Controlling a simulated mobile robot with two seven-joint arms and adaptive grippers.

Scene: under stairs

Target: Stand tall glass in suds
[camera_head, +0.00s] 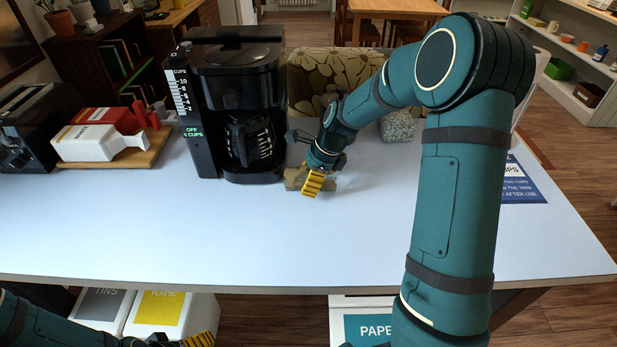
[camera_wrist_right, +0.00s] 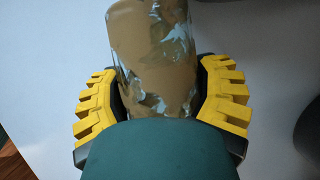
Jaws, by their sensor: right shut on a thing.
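My right gripper (camera_head: 313,182) is low over the table in front of the flowered box, beside the coffee maker. In the right wrist view its yellow-padded fingers (camera_wrist_right: 160,98) are shut on both sides of a glossy brown, see-through-looking thing with pale reflections, which looks like the tall glass (camera_wrist_right: 150,45). In the head view a small tan part of it (camera_head: 295,177) shows beside the fingers; the rest is hidden by the gripper. I cannot make out any suds. My left gripper (camera_head: 198,340) shows only in part at the bottom edge, below the table.
A black coffee maker (camera_head: 235,110) stands just left of the right gripper. A flowered box (camera_head: 325,75) and a speckled pale object (camera_head: 398,126) stand behind it. A blue sign (camera_head: 522,186) lies at right. The white table (camera_head: 180,235) is clear in front.

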